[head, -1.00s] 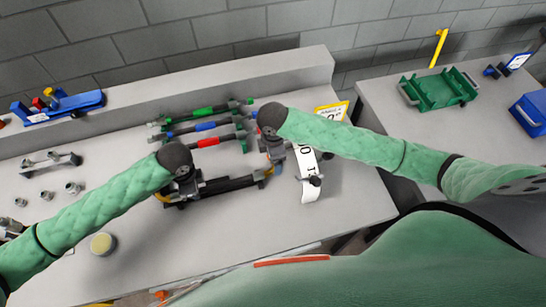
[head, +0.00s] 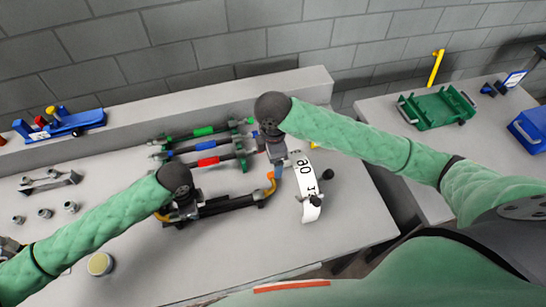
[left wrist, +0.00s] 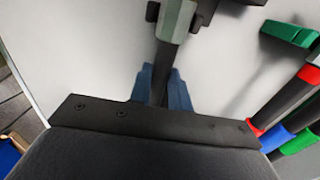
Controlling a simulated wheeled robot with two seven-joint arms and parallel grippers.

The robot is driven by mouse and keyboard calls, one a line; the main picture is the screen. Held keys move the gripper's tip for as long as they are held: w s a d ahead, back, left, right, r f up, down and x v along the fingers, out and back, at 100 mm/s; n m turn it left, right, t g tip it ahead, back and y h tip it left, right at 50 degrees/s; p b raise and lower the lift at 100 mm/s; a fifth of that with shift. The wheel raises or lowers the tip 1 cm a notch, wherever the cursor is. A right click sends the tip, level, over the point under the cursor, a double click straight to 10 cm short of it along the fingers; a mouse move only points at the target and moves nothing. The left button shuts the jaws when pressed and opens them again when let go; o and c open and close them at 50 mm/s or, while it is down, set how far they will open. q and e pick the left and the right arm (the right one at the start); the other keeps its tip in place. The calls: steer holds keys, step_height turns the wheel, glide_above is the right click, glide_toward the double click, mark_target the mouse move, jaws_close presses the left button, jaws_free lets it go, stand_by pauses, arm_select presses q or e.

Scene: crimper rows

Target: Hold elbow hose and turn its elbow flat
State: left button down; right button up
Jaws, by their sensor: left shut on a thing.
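The elbow hose (head: 232,202) is a black hose lying along the table front, with an orange elbow (head: 270,188) at its right end. My left gripper (head: 180,213) is shut on its left part. In the left wrist view, the blue fingers (left wrist: 165,92) grip the black hose (left wrist: 163,65) below a grey-green fitting (left wrist: 176,18). My right gripper (head: 277,168) is just above the orange elbow, its fingers near the elbow's upper end. Whether they are closed on it cannot be told.
Green (head: 203,131), blue (head: 205,145) and red-banded (head: 208,161) hoses lie behind on a holder. A white curved scale (head: 310,190) with black knobs stands right of the elbow. Small metal fittings (head: 45,213) and a round tin (head: 100,264) are at left.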

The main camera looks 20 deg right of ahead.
arm_select(q)
steer(key=c, duration=1.2)
jaws_free()
steer(key=shift+r, duration=0.1)
